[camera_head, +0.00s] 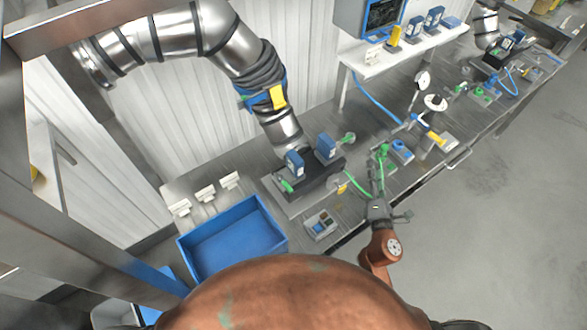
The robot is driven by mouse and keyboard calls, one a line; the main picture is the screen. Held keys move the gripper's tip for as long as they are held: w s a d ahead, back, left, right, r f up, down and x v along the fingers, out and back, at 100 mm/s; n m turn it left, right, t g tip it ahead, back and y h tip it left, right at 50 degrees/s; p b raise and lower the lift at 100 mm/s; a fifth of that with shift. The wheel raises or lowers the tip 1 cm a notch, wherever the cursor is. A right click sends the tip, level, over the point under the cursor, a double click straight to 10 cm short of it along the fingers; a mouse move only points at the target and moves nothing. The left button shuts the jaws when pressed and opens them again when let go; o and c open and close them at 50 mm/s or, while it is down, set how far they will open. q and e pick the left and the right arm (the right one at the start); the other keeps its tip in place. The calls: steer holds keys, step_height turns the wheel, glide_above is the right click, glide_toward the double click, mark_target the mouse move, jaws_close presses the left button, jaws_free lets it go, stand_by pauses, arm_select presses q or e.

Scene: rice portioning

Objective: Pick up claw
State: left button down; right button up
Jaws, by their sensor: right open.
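My right gripper (380,208) is grey, on a reddish-brown arm link, at the front edge of the workbench right of centre. It is open, and I see nothing held in it. A green fitting with a green hose (382,156) stands just beyond it; whether they touch I cannot tell. I cannot pick out with certainty which thing is the claw. My left gripper is not in view.
A blue tray (187,256) sits at the left of the metal bench, with a small box with coloured buttons (320,224) right of it. A large steel pipe (205,35) hangs over the bench. Blue devices, gauges and hoses crowd the bench to the right. Grey floor (480,240) is clear.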

mark_target(301, 170)
steer(key=a+n+g+y, duration=0.1)
steer(key=a+n+y, duration=0.2)
steer(key=a+n, duration=0.3)
steer(key=a+f+n+g+y, duration=0.1)
steer(key=a+n+y, duration=0.3)
steer(key=a+n, duration=0.2)
steer(key=a+f+n+g+y, duration=0.1)
steer(key=a+n+y, duration=0.2)
steer(key=a+n, duration=0.3)
steer(key=shift+w+a+f+n+y, duration=0.1)
steer(key=shift+a+n+y, duration=0.1)
steer(key=shift+a, duration=0.45)
steer(key=shift+w+a+n+y, duration=0.1)
steer(key=shift+a+y, duration=0.1)
steer(key=shift+a, duration=0.45)
steer(key=x, duration=0.4)
steer(key=a+p+x, duration=0.1)
steer(key=x, duration=0.1)
steer(key=shift+a+f, duration=0.2)
steer(key=shift+a, duration=0.05)
steer(key=shift+w+a+f, duration=0.1)
steer(key=shift+w+a, duration=0.15)
steer(key=shift+w, duration=0.15)
steer(key=shift+s, duration=0.1)
steer(key=shift+c, duration=0.6)
jaws_close()
